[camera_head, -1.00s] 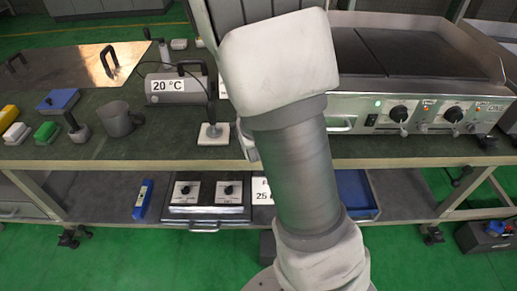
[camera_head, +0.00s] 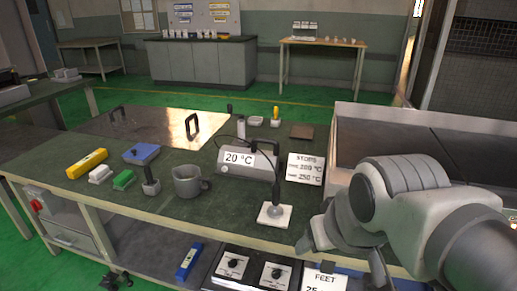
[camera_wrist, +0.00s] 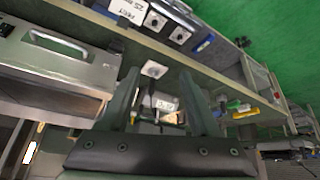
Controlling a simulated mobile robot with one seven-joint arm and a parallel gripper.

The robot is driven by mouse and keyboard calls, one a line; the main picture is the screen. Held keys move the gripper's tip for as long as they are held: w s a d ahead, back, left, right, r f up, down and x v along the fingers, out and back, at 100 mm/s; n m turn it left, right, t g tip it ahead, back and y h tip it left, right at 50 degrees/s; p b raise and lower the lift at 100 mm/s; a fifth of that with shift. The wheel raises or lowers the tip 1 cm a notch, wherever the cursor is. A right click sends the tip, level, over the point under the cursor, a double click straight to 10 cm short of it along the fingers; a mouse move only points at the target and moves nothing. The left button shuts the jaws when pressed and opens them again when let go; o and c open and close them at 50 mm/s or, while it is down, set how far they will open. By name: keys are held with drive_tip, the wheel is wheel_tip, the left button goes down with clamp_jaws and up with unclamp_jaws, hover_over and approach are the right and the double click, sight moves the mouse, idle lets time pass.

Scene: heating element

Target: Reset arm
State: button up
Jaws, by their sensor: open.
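My arm (camera_head: 425,205) comes in from the right edge of the head view and bends in front of the griddle. My gripper (camera_wrist: 160,78) shows in the wrist view with its two dark fingers spread apart and nothing held between them. Beyond the fingers the bench top and a white square pad (camera_wrist: 154,69) show, with the scene turned over. The pad, with a dark stem and cable, also stands on the bench in the head view (camera_head: 274,214). The fingers cannot be made out clearly in the head view.
On the bench are a 20 °C display box (camera_head: 246,165), a grey mug (camera_head: 188,182), a STEPS sign (camera_head: 305,168), a yellow block (camera_head: 87,163) and a metal plate (camera_head: 160,125). The griddle (camera_head: 400,145) stands right, behind my arm. A lower shelf holds knobbed units (camera_head: 252,268).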

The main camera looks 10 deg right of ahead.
drive_tip(key=shift+s+r+m, duration=0.15)
drive_tip(key=shift+s+m, duration=0.15)
drive_tip(key=shift+s, duration=0.55)
drive_tip(key=shift+r, duration=0.15)
wheel_tip(320, 180, up, 26)
drive_tip(key=p, duration=2.6)
drive_tip(key=shift+f, duration=0.25)
drive_tip(key=shift+c, duration=1)
drive_tip(key=shift+a, duration=0.15)
drive_tip(key=shift+a, duration=0.1)
